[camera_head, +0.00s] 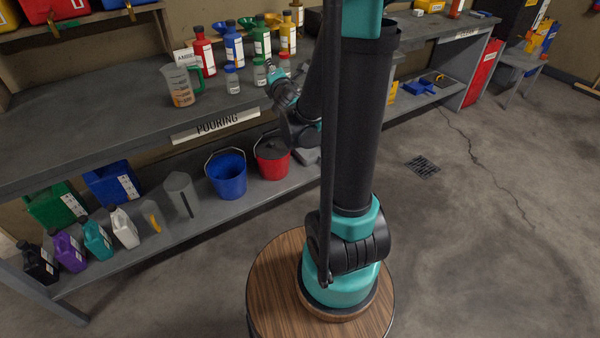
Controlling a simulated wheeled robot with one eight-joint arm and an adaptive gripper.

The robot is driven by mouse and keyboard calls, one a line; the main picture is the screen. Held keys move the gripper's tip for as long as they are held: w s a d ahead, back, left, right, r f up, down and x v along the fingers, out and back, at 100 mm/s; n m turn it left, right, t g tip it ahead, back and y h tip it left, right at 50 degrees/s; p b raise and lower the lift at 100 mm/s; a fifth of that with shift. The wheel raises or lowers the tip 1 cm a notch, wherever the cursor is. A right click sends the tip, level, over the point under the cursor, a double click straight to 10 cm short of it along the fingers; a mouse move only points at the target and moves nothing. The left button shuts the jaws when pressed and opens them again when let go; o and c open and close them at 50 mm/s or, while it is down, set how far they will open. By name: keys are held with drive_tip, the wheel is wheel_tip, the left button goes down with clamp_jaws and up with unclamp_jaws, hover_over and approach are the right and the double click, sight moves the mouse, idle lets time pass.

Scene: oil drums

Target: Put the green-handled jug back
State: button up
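The green-handled jug (182,86) is a clear measuring jug. It stands upright on the grey bench top (120,121), left of the bottles, with its green handle towards the right. Some amber-brown liquid shows low in it. A small white label card stands just behind it. My arm reaches down behind my dark column, and its teal-and-grey end, with my gripper (272,73), is over the bench to the right of the jug, near small grey bottles. My gripper is apart from the jug. Its fingers are too small and partly hidden to tell open from shut.
Small capped bottles (232,79) and a back row of red, blue, green and yellow bottles (234,46) stand right of the jug. A POURING sign (215,123) marks the bench edge. The lower shelf holds a blue bucket (226,175), a red bucket (272,158) and several containers. Bench left of the jug is clear.

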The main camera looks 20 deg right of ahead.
drive_tip(key=s+d+f+m+g+h, duration=0.35)
drive_tip(key=s+d+f+m, duration=0.25)
drive_tip(key=s+m, duration=0.3)
drive_tip(key=s+a+f+m+g+y, duration=0.2)
drive_tip(key=s+f+m+g, duration=0.3)
drive_tip(key=s, duration=0.5)
drive_tip(key=s+a+f+m+g+y, duration=0.2)
drive_tip(key=s+a+f+m+g, duration=0.1)
drive_tip(key=s+f+m, duration=0.5)
drive_tip(key=s+g, duration=0.1)
drive_tip(key=s, duration=0.2)
drive_tip(key=shift+a+f+g, duration=0.15)
drive_tip(key=shift+g, duration=0.2)
